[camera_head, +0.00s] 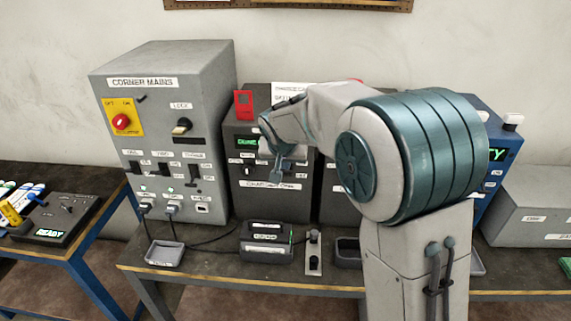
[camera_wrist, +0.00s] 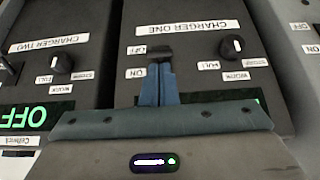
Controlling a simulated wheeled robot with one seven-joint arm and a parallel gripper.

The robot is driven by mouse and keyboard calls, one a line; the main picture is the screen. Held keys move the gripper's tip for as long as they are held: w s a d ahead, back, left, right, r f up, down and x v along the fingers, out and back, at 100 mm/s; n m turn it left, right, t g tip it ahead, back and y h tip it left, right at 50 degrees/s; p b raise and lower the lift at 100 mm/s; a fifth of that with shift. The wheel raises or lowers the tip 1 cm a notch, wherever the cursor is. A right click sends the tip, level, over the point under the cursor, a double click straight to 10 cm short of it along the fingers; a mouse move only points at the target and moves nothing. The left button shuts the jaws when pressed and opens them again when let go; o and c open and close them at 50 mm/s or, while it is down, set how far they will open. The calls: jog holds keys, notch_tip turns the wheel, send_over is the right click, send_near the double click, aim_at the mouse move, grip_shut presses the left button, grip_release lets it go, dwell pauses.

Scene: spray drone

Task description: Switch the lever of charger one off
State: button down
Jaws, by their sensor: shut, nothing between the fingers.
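Charger one (camera_head: 241,205) is a dark grey box in the middle of the bench, with a partly covered green display (camera_head: 246,142). Its name label (camera_wrist: 188,29) shows in the wrist view. The lever of charger one (camera_wrist: 159,51) has a black handle beside a small label, partly hidden by my fingertips. My gripper (camera_head: 281,176) is in front of the charger's face; in the wrist view my gripper (camera_wrist: 158,72) is shut and empty, its tips right at the lever. I cannot tell whether they touch it. A black knob (camera_wrist: 231,46) is to the right of the lever.
Charger two (camera_wrist: 52,75) stands close on the left in the wrist view, its display (camera_wrist: 25,116) reading OFF. The corner mains cabinet (camera_head: 160,60) stands left of charger one. Small trays (camera_head: 165,253) and a low dark device (camera_head: 266,244) with cables lie in front.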

aim_at(286, 173)
jog(key=shift+p+x, duration=0.6)
jog(key=shift+x, duration=1.4)
jog(key=shift+s+f+b, duration=0.1)
jog(key=shift+f+b, duration=0.25)
jog(key=shift+b, duration=0.7)
jog(key=shift+r+t+b, duration=0.1)
jog(key=shift+t+b, duration=0.2)
jog(key=shift+b, duration=0.15)
